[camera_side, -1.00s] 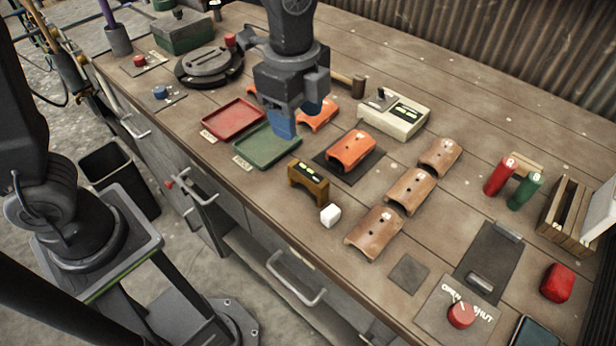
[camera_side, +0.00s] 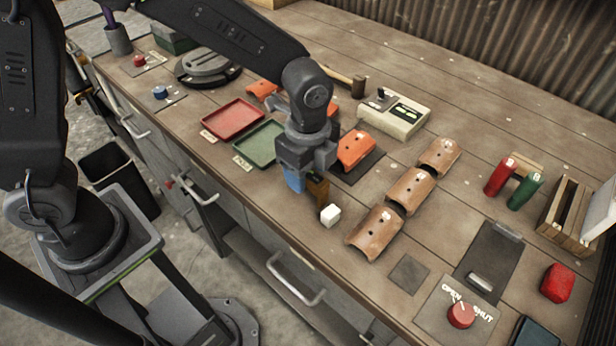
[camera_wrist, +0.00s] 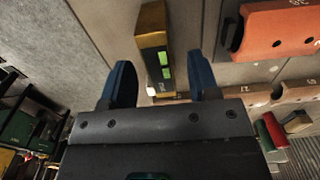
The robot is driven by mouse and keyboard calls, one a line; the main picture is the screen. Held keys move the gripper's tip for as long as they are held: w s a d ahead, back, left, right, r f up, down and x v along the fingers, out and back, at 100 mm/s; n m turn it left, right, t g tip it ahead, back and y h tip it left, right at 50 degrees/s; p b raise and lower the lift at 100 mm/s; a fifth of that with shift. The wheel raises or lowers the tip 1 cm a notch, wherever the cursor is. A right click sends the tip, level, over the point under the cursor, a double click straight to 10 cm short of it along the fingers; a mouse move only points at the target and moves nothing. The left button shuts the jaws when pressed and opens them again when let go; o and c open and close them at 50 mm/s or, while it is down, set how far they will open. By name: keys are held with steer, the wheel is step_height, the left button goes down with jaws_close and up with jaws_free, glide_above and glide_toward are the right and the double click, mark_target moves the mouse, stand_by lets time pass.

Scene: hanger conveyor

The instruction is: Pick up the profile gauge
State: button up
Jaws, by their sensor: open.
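My gripper is open and points down, holding nothing.
Green (camera_side: 262,144) and red (camera_side: 233,119) trays lie to the left.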

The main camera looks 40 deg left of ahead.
steer(key=shift+f, duration=1.4)
steer(key=shift+c, duration=0.4)
steer(key=c, duration=0.9)
